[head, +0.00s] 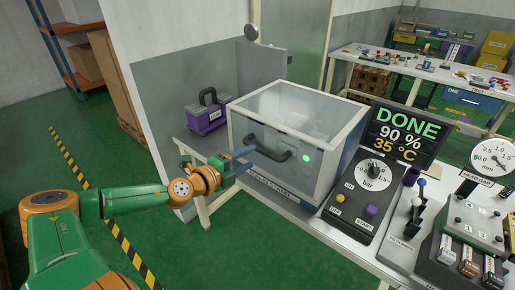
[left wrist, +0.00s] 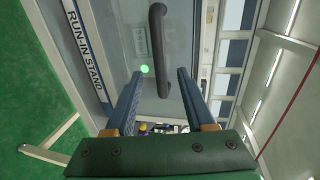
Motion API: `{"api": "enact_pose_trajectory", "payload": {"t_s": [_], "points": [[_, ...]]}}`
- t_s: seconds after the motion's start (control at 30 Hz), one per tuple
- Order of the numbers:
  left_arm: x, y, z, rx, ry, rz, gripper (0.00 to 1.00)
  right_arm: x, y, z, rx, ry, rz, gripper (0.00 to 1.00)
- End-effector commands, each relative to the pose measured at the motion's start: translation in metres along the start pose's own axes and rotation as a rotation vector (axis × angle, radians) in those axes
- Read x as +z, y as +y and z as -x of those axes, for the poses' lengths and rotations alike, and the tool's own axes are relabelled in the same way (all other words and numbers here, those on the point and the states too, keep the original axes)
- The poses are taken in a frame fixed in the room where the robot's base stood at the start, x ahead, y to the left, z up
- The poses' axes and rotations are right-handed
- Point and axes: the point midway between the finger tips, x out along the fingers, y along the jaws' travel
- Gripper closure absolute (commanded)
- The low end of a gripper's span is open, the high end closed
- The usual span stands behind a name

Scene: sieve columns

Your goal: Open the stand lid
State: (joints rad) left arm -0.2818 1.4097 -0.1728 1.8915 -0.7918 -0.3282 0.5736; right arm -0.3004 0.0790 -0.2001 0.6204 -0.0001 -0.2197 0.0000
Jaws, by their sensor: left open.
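The run-in stand (head: 283,193) is a box with clear panels and a pale frame, and its lid (head: 292,110) looks closed. A dark curved handle (head: 272,155) sits on the front panel, with a green light (head: 306,158) to its right. In the left wrist view the handle (left wrist: 158,45) reaches down between the two open fingertips (left wrist: 160,74). I cannot tell whether they touch it. My right gripper is not in view.
A purple case (head: 206,118) stands left of the stand. A control panel (head: 362,197), a DONE display (head: 402,132) and a lever unit (head: 412,220) crowd the bench on the right. A grey partition (head: 180,105) stands behind.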

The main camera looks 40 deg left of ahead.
Motion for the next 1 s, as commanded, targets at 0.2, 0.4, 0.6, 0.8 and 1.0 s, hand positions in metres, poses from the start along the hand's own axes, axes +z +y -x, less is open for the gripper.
{"api": "enact_pose_trajectory", "payload": {"t_s": [0.2, 0.4, 0.6, 0.8, 1.0], "points": [[0.000, 0.003, -0.015, -0.009, -0.002, -0.005, 0.45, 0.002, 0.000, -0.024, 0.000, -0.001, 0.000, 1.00], [0.002, -0.009, -0.030, -0.010, -0.004, 0.006, 0.45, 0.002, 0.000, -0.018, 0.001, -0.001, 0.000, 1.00], [-0.001, -0.006, -0.054, -0.007, 0.002, 0.000, 0.45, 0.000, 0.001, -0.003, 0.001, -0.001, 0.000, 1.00], [-0.002, -0.003, -0.069, -0.004, 0.004, -0.003, 0.45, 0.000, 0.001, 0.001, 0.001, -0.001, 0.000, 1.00], [-0.002, -0.001, -0.071, -0.003, 0.004, -0.005, 0.45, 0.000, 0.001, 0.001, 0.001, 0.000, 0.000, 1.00]]}}
